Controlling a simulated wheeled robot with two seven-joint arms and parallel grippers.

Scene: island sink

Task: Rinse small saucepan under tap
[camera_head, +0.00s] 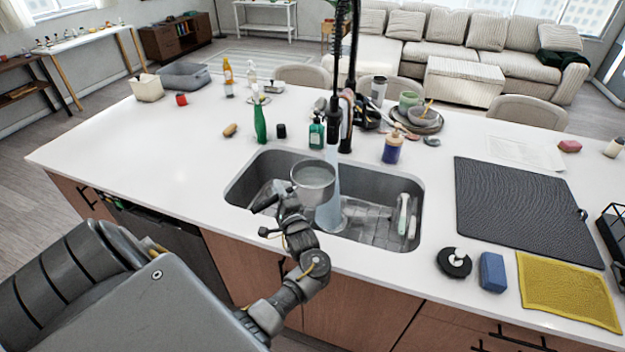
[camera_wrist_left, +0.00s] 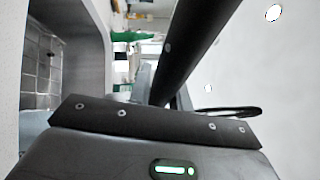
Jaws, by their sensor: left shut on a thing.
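A small grey metal saucepan (camera_head: 313,181) is held above the sink (camera_head: 385,232), its round open top facing up. My left gripper (camera_head: 287,203) is shut on it at the near left side; the fingertips and handle are partly hidden in the head view. In the left wrist view a dark bar, probably the handle, rises past my gripper's dark finger (camera_wrist_left: 150,121). The black tap (camera_head: 333,125) stands behind the sink. A bluish water stream (camera_head: 329,214) runs down by the pan's right side; I cannot tell whether it enters the pan. My right gripper is out of view.
A green bottle (camera_head: 260,122), green soap dispenser (camera_head: 317,132) and purple-blue bottle (camera_head: 392,148) stand behind the sink. A white-green brush (camera_head: 403,215) is in its right side. A dark mat (camera_head: 520,208), blue sponge (camera_head: 492,272) and yellow cloth (camera_head: 567,290) lie right. The left counter is mostly clear.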

